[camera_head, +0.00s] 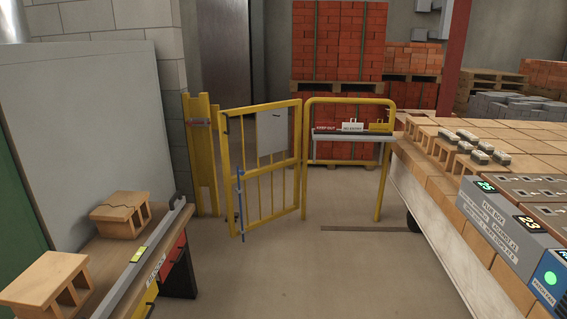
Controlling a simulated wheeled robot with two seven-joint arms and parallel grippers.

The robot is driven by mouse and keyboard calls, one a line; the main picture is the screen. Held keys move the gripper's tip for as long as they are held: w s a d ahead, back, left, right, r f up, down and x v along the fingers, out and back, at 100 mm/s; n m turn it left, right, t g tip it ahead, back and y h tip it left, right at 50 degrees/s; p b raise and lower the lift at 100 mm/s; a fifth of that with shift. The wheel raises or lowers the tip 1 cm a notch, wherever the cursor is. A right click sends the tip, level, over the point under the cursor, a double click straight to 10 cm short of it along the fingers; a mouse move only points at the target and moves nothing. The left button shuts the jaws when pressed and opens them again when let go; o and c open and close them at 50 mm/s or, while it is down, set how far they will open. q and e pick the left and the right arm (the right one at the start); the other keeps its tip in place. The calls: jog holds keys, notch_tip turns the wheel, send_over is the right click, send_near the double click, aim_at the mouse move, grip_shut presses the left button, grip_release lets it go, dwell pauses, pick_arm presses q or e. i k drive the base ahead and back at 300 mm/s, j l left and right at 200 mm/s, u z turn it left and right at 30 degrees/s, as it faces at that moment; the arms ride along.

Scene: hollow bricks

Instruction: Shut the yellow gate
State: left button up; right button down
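The yellow gate (265,169) stands in the middle left, with vertical bars, a pale panel and a blue bolt (241,190) on its left edge. Its right edge is beside the yellow frame (348,101). Its left edge stands out toward me, apart from the yellow post (204,150) by the block wall, with a gap between them. The gate looks partly open. A red and grey fitting (199,122) sits on the post. Neither of my grippers is in view.
A bench with hollow bricks (121,213) and a long grey bar (150,250) stands at front left. A brick-covered table (440,190) with labelled boxes (507,228) fills the right. Clear floor lies between them. Brick pallets (338,45) stand behind.

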aim_at(271, 125)
jog(key=i+l, duration=0.15)
jog(key=i, duration=2.35)
jog(key=i+j+u, duration=0.05)
jog(key=j, duration=0.1)
